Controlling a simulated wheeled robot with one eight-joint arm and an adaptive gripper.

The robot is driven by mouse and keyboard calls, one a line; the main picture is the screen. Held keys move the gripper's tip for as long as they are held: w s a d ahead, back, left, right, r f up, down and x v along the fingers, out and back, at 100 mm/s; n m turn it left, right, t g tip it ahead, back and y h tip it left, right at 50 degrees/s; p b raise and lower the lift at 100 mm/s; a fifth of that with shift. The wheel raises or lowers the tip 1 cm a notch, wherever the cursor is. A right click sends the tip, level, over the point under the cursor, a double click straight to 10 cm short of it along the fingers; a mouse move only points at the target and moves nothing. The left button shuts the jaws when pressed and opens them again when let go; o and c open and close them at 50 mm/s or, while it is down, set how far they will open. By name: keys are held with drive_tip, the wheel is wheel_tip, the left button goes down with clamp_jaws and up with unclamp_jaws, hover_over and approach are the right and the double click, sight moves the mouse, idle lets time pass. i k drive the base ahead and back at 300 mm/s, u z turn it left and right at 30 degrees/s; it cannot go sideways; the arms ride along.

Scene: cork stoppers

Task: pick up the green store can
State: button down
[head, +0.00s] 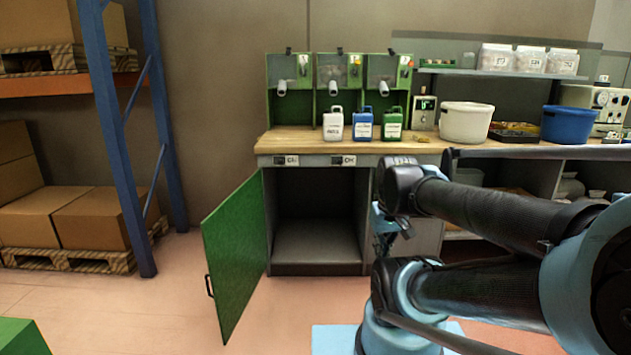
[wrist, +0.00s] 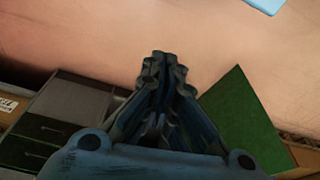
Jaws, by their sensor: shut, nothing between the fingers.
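The green store can (head: 393,123) stands upright on the wooden worktop, at the right end of a row of cans. A blue can (head: 363,124) is just left of it and a white can (head: 333,124) is further left. My gripper (head: 383,245) hangs in front of the cabinet, below worktop height and apart from the cans; in the head view it is partly hidden by my arm. In the wrist view my gripper (wrist: 165,60) has its fingers together with nothing between them. No can shows in the wrist view.
The green cabinet door (head: 232,255) stands open to the left, and also shows in the wrist view (wrist: 240,125). Dispensers (head: 335,75) stand behind the cans. A white tub (head: 465,122) and blue tub (head: 568,125) stand to the right. A blue rack post (head: 120,140) is far left.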

sight(392, 124)
drive_tip(key=z, duration=0.35)
drive_tip(key=k, duration=1.1)
drive_tip(key=u, duration=0.8)
drive_tip(key=i, duration=1.25)
drive_tip(key=z, duration=0.55)
drive_tip(key=i, duration=1.1)
drive_tip(key=z, duration=0.5)
